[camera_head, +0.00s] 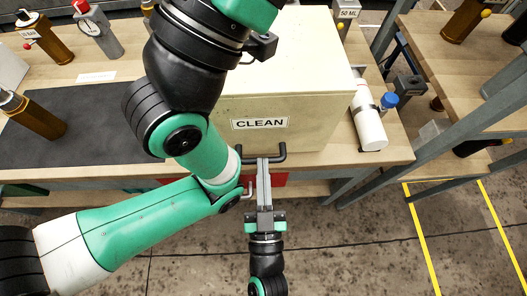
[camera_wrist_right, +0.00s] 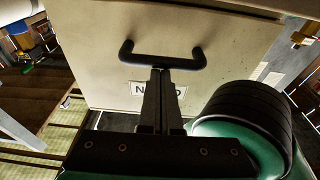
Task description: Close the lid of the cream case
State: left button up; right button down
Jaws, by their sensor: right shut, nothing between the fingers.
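The cream case (camera_head: 315,78) stands on the wooden bench, with a "CLEAN" label on its front. Its top looks flat and no open gap shows, but I cannot tell whether the lid is fully down. A black bar handle (camera_head: 282,151) sticks out low on the front; the handle also shows in the right wrist view (camera_wrist_right: 190,62). My right gripper (camera_head: 263,163) is shut and empty, its fingertips at the middle of the handle bar. I cannot tell whether they touch it. The left gripper is not in view. Arm links hide the case's left part.
A grey shelf frame (camera_head: 440,125) stands at right. Open floor lies in front of the bench.

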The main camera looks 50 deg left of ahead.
jog(key=s+d+f+b, duration=0.4)
jog(key=s+d, duration=0.1)
jog(key=d, duration=0.1)
jog(key=shift+d+f, duration=0.25)
jog(key=shift+f, duration=0.1)
jog(key=shift+s, duration=0.1)
